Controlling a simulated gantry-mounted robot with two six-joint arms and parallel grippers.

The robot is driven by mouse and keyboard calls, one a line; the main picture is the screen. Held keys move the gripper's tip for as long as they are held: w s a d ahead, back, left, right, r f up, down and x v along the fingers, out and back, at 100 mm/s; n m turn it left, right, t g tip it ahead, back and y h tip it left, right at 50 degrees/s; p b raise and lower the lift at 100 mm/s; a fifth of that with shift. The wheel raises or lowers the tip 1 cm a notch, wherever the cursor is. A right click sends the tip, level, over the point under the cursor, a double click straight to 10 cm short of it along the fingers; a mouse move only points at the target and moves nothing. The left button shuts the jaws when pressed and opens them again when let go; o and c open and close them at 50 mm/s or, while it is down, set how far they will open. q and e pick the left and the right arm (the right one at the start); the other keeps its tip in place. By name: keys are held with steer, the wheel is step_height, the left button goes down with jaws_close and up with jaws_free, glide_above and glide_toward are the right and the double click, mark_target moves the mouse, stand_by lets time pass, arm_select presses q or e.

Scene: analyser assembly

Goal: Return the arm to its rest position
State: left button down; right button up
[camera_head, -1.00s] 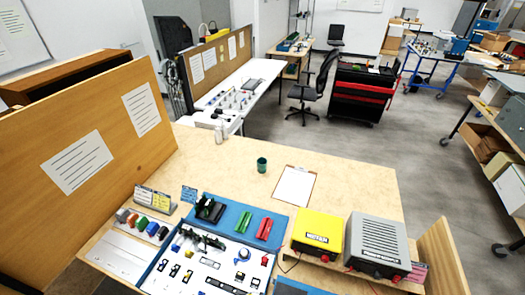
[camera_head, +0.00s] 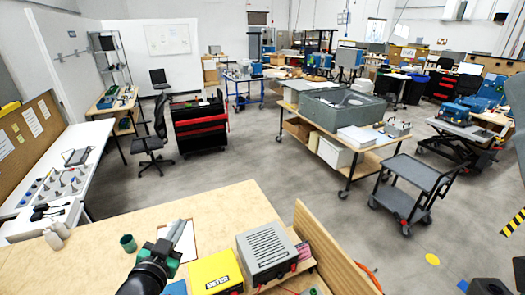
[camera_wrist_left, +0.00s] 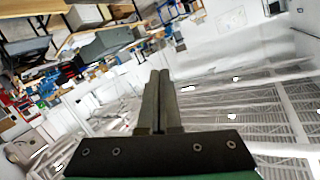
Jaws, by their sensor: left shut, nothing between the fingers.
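My left gripper (camera_head: 180,228) is at the bottom of the head view, above the wooden workbench (camera_head: 225,207). Its arm is dark with a green band, and it points up and away, partly covering a clipboard (camera_head: 189,247). In the left wrist view the two grey fingers (camera_wrist_left: 161,74) are together with nothing between them. That view is tilted and looks out over the room and up to the ceiling, with no object near the fingertips. My right gripper does not show.
A green cup (camera_head: 128,243) stands left of the gripper. A yellow meter box (camera_head: 215,273) and a grey box (camera_head: 266,251) stand to its right. A wooden side panel (camera_head: 330,250) edges the bench. The air above the bench is clear.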

arm_select(q)
steer(key=s+d+r+t, duration=0.1)
steer(key=d+r+t, duration=0.1)
steer(key=r, duration=0.6)
steer(key=s+d+r+t, duration=0.1)
steer(key=r+t, duration=0.1)
steer(key=r, duration=0.6)
steer(key=s+d+r+n+t+h, duration=0.1)
steer(key=s+r+t, duration=0.6)
steer(key=s+r, duration=1.2)
step_height(320, 180, up, 4)
steer(key=shift+s+d+r+n+t+h+p, duration=0.2)
steer(key=shift+d+n+t+h+p, duration=0.3)
steer(key=shift+n, duration=0.5)
steer(key=shift+a, duration=0.1)
